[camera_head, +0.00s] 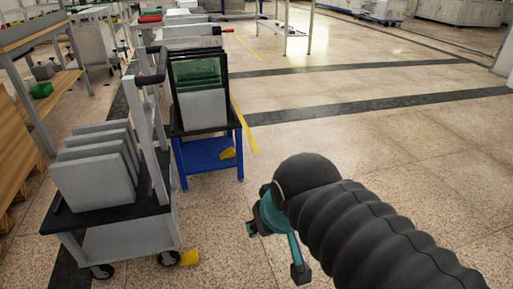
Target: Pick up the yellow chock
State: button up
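A small yellow chock (190,257) lies on the floor against the front right wheel of the grey cart, at the lower left. Another small yellow piece (227,153) shows at the lower shelf of the blue cart; I cannot tell whether it rests on the shelf or behind it. My gripper (277,250), teal and black, is to the right of the floor chock, in front of the dark arm. Its two fingers are spread apart with nothing seen between them. It is clear of both yellow pieces.
The grey cart (108,222) carries several upright grey panels. The blue cart (212,163) behind it holds a rack of panels. A wooden pallet-like stack (15,150) and a workbench (30,35) line the left. Speckled floor is open in the middle and right.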

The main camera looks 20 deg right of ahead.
aim_at(230, 152)
jog(key=z, duration=0.85)
jog(key=i, duration=2.35)
jog(key=u, duration=0.75)
